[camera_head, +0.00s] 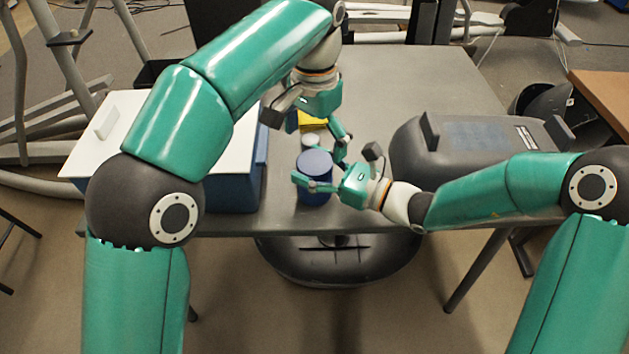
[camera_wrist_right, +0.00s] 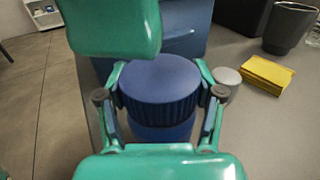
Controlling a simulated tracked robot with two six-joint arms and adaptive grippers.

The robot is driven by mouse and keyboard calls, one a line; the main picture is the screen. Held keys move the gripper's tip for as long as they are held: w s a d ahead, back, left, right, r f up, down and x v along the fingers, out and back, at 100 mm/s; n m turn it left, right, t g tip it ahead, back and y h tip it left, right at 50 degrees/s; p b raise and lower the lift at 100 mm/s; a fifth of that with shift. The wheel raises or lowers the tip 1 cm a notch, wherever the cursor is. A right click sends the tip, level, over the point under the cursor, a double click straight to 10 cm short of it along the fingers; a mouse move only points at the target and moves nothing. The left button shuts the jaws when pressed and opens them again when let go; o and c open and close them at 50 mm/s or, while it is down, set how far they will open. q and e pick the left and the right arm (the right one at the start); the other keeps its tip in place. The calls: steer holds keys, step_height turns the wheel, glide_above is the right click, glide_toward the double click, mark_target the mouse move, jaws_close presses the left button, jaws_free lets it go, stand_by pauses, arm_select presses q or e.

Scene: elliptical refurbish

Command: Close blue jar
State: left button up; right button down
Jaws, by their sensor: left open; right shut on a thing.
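The blue jar (camera_head: 314,195) stands upright near the table's front edge, with its wide ribbed blue lid (camera_wrist_right: 160,85) on top. The lid also shows in the head view (camera_head: 315,162). The jar's body (camera_wrist_right: 162,132) shows below the lid in the right wrist view. My right gripper (camera_head: 318,180) is shut on the jar from the right, one finger on each side near the lid. I cannot tell whether the fingers press on the lid or the body. My left gripper (camera_head: 340,143) is open and empty, just behind the jar and partly hidden.
A blue box with a white top (camera_head: 85,155) stands left of the jar. A small pale round thing (camera_wrist_right: 227,76) and a yellow block (camera_wrist_right: 266,73) lie behind it. A dark grey device (camera_head: 470,148) stands on the right. The table's back (camera_head: 410,80) is clear.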

arm_select(q)
step_height(320, 180, up, 6)
stand_by(0.5)
steer(key=shift+r, duration=0.1)
arm_select(e)
steer(key=shift+c, duration=0.4)
jaws_free()
steer(key=v, duration=1.2)
